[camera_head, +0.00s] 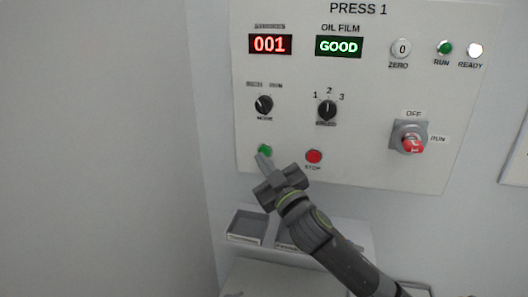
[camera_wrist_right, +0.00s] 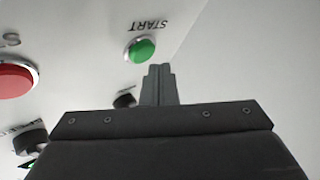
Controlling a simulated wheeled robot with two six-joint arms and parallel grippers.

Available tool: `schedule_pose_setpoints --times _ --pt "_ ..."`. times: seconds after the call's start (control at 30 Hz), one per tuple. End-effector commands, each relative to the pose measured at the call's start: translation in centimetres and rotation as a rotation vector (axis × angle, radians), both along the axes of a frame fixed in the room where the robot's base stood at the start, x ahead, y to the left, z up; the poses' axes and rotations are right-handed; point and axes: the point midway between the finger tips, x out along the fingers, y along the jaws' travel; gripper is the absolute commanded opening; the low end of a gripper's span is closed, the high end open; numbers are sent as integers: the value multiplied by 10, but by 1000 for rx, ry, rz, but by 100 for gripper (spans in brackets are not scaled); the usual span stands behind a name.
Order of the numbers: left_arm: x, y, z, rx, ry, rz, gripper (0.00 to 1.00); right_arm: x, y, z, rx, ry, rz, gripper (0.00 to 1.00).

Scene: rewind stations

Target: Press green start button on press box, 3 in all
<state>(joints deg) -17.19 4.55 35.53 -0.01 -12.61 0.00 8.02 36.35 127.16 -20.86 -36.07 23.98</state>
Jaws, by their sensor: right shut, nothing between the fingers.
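The press box (camera_head: 375,70), a white panel titled PRESS 1, is on the wall in the head view. Its green start button (camera_head: 265,149) is at the panel's lower left. My right gripper (camera_head: 262,158) is shut and empty, its tips just below the button and partly over it. In the right wrist view the green start button (camera_wrist_right: 141,49), with its START label upside down, lies just beyond the shut fingertips (camera_wrist_right: 158,70). I cannot tell whether the tips touch it. The counter display (camera_head: 270,44) reads 001. My left gripper is not in view.
The red stop button (camera_head: 314,156) is right of the start button. A red rotary switch (camera_head: 409,139) is at the lower right, with smaller knobs (camera_head: 264,105) above. The film display (camera_head: 339,46) reads GOOD. Grey bins (camera_head: 247,226) stand on a shelf below the panel.

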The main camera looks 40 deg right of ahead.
Motion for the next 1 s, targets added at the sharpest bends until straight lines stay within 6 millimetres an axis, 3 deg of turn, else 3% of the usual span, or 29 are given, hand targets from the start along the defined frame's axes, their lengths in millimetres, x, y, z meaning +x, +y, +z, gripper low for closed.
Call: schedule_pose_setpoints --times 0.17,0.7,1.0 --pt "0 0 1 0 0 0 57 -1 1 0 1 0 0 0" --pt "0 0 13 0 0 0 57 -31 37 0 3 0 1 0" --pt "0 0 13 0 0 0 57 -33 38 0 -1 -1 0 0"
